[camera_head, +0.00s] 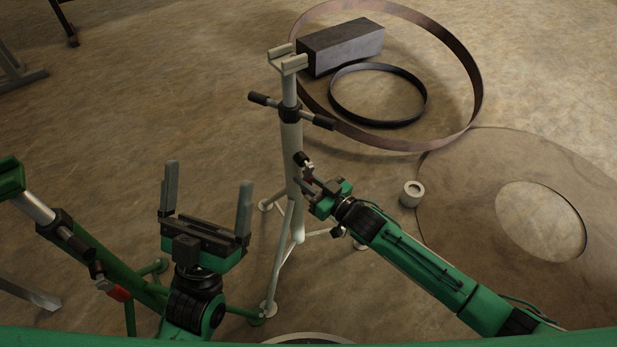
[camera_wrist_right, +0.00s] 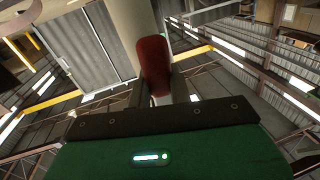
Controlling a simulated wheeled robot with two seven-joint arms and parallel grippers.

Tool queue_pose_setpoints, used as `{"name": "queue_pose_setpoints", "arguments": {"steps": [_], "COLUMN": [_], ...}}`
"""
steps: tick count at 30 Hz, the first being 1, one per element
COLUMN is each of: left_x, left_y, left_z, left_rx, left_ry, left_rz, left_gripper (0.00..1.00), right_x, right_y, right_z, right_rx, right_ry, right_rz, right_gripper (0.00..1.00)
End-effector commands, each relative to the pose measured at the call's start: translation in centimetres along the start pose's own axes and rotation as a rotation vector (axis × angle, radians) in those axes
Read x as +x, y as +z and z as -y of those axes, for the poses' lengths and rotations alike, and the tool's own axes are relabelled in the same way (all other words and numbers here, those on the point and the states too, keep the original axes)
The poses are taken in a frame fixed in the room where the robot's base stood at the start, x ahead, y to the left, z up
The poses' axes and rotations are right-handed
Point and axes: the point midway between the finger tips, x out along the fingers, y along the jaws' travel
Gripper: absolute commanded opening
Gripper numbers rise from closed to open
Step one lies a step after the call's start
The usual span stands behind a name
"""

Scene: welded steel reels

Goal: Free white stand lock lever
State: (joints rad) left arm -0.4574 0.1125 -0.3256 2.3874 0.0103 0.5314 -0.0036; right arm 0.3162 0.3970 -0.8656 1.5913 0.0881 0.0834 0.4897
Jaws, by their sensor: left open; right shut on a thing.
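The white stand (camera_head: 291,150) stands upright in the middle of the head view, with a forked head on top and a black cross handle below it. Its lock lever (camera_head: 305,161) sticks out from the tube on the right side; its red grip (camera_wrist_right: 153,66) fills the middle of the right wrist view. My right gripper (camera_head: 311,189) is shut on the red lever beside the white tube. My left gripper (camera_head: 208,197) is open and empty, fingers up, left of the white stand and apart from it.
A green stand (camera_head: 85,250) with its own red lever (camera_head: 118,292) is at the left. Behind the white stand lie a large steel ring (camera_head: 470,60), a dark smaller ring (camera_head: 427,98) and a grey block (camera_head: 342,46). A flat disc (camera_head: 460,190) and small collar (camera_head: 411,193) lie right.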

Motion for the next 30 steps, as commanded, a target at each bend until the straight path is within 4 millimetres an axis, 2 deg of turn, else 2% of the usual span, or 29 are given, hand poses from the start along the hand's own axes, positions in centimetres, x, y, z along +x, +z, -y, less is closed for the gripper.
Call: {"name": "queue_pose_setpoints", "arguments": {"steps": [5, 9, 15, 21, 30], "left_x": [-1.2, -3.2, -6.7, -9.8, -13.6], "left_y": [3.4, 6.4, 9.4, 11.2, 12.5], "left_z": [-0.6, -1.2, -2.4, -3.4, -4.6], "left_rx": [-0.03, -0.057, -0.095, -0.123, -0.155], "left_ry": [-0.01, -0.015, -0.016, -0.012, -0.006], "left_rz": [0.228, 0.43, 0.674, 0.857, 1.05], "left_gripper": [1.0, 1.0, 1.0, 1.0, 1.0], "right_x": [0.1, 0.3, 0.4, 0.6, 0.8], "right_y": [-0.3, -0.5, -0.7, -1.2, -2.1], "right_z": [0.6, 1.2, 2.0, 2.8, 3.7], "right_rx": [0.125, 0.25, 0.437, 0.623, 0.903], "right_ry": [0.002, 0.001, 0.002, 0.001, 0.001], "right_rz": [-0.024, -0.051, -0.087, -0.126, -0.182], "right_gripper": [0.0, 0.0, 0.0, 0.0, 0.0]}}
